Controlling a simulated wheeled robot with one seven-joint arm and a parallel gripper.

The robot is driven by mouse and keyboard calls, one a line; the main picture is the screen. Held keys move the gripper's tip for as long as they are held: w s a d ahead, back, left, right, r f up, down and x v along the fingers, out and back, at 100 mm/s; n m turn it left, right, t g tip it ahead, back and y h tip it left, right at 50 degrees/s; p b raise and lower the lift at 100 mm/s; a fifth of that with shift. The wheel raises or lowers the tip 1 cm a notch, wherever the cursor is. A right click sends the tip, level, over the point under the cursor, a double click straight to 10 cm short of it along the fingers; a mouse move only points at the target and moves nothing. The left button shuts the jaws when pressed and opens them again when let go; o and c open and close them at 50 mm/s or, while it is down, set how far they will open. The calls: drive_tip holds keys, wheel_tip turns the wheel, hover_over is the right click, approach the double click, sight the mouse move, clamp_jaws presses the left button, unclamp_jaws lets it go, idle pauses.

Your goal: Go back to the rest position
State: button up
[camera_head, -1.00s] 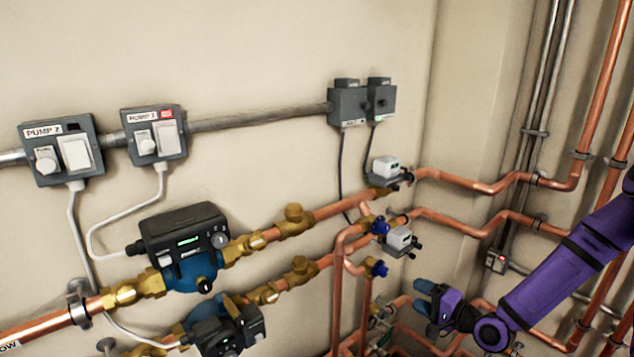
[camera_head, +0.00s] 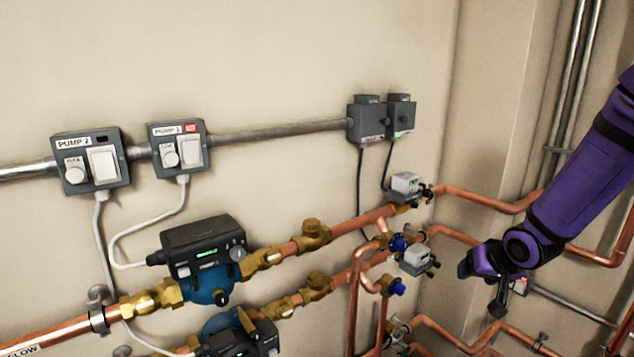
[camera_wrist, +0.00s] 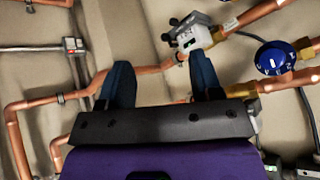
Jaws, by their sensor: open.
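My gripper (camera_head: 480,285) is at the lower right of the head view, at the end of my purple arm, in front of the copper pipes right of the valve actuators. In the wrist view its two blue fingers (camera_wrist: 160,82) stand apart with nothing between them. A grey-white actuator box (camera_wrist: 192,38) shows just beyond the right fingertip. I cannot tell whether they touch. The left fingertip overlaps a copper pipe in the picture.
Copper pipes (camera_head: 490,198) run along the wall near my arm. Two actuators, the upper (camera_head: 405,184) and lower (camera_head: 416,260), sit on brass valves. Pumps (camera_head: 203,250) and switch boxes (camera_head: 92,162) are at left. The upper wall is bare.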

drive_tip(key=s+r+g+h, duration=0.1)
drive_tip(key=s+r+h, duration=0.1)
drive_tip(key=s+r, duration=0.4)
drive_tip(key=s+r+h, duration=0.1)
drive_tip(key=s+r, duration=0.3)
drive_tip(key=r, duration=0.5)
drive_tip(key=s+a+r+n+y, duration=0.1)
drive_tip(key=s+r, duration=0.3)
drive_tip(key=s, duration=0.4)
drive_tip(key=s+a+r+n+g, duration=0.1)
drive_tip(key=s+a+r, duration=0.3)
drive_tip(key=s, duration=0.5)
drive_tip(key=shift+s+a+r+y, duration=0.15)
drive_tip(key=shift+s+a+y, duration=0.1)
drive_tip(key=shift+y, duration=0.15)
drive_tip(key=shift+w, duration=0.1)
